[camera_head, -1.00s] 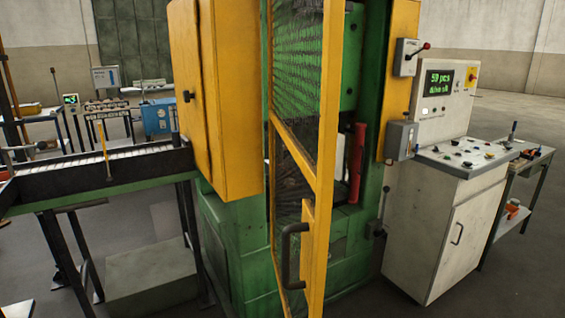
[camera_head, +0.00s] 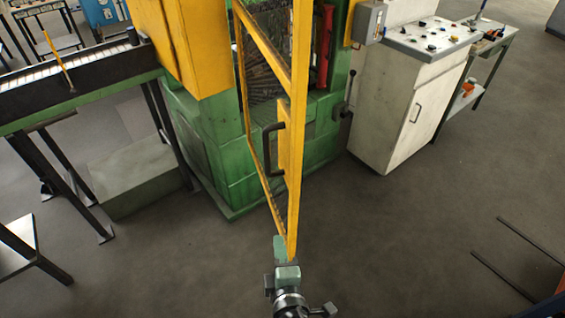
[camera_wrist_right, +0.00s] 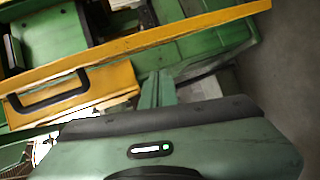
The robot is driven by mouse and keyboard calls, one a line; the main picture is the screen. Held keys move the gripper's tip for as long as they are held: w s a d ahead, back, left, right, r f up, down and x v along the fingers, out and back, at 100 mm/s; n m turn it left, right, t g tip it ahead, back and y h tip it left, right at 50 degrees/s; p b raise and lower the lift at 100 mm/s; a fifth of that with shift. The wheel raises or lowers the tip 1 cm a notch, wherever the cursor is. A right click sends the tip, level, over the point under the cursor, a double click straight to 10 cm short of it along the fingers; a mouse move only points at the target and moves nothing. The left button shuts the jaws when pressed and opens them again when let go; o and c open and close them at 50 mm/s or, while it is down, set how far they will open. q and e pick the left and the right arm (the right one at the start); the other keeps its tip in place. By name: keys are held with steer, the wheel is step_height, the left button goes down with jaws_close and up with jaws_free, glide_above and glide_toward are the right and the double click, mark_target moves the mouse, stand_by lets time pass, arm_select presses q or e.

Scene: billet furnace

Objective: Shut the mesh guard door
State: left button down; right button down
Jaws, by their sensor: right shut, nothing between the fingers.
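The mesh guard door (camera_head: 297,95) has a yellow frame with dark mesh. It stands open, swung out from the green machine and seen nearly edge-on in the head view. Its black handle (camera_head: 270,150) is on a yellow plate; the handle also shows at the left of the right wrist view (camera_wrist_right: 48,93). My right gripper (camera_head: 280,244) is shut and empty beside the door's lower outer corner; I cannot tell whether it touches the frame. Its green fingers show in the right wrist view (camera_wrist_right: 158,89), below the yellow frame bar (camera_wrist_right: 165,38). My left gripper is not in view.
The green machine (camera_head: 228,190) stands behind the door, with a yellow cabinet (camera_head: 190,50) at its left. A roller conveyor (camera_head: 70,92) is at the left. A white control console (camera_head: 398,110) stands right. The floor at lower right is mostly clear.

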step_height(320, 180, up, 14)
steer(key=t+h+p, duration=0.1)
steer(key=t, duration=0.2)
steer(key=w+p, duration=0.3)
steer(key=w, duration=0.6)
steer(key=shift+w+d+r+p, duration=0.3)
steer(key=shift+w+r, duration=0.05)
